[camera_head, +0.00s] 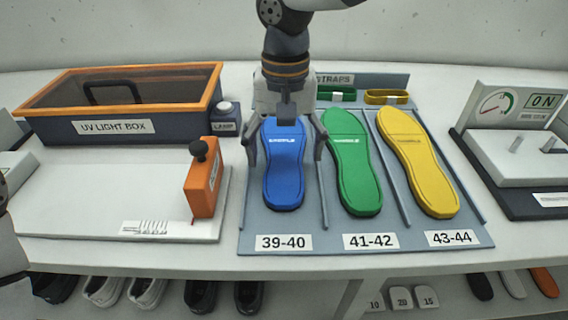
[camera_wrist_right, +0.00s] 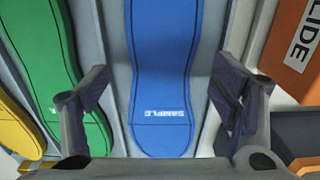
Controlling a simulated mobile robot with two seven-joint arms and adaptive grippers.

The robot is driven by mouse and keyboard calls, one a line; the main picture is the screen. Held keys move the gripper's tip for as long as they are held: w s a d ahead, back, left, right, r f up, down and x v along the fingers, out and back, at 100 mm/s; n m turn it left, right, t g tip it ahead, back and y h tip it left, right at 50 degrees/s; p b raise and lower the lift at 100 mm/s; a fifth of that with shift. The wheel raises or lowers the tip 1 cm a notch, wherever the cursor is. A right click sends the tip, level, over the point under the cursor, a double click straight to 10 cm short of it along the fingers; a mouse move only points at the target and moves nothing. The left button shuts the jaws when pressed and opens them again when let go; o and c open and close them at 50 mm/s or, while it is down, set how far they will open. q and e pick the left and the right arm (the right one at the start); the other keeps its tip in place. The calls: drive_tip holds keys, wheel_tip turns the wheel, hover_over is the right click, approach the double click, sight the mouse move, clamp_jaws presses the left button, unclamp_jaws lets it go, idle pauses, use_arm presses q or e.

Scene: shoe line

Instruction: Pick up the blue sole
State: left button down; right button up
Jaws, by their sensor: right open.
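The blue sole (camera_head: 284,182) lies in the left lane of the grey sole tray (camera_head: 340,238), above the label 39-40. My right gripper (camera_head: 285,152) is open over the heel end of the blue sole, one finger on each side. In the right wrist view the blue sole (camera_wrist_right: 165,55) runs between the two spread fingers of the gripper (camera_wrist_right: 160,100), with clear gaps on both sides. I cannot tell how high the fingertips are above the tray.
A green sole (camera_head: 353,170) and a yellow sole (camera_head: 420,170) lie in the lanes to the right, split by thin dividers. An orange block with a black knob (camera_head: 203,180) stands left of the tray. A UV light box (camera_head: 118,128) is behind it.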

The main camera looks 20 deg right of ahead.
drive_tip(key=shift+f, duration=0.9)
drive_tip(key=shift+w, duration=0.1)
drive_tip(key=c, duration=1.5)
drive_tip(key=shift+o, duration=0.2)
drive_tip(key=shift+r, duration=0.1)
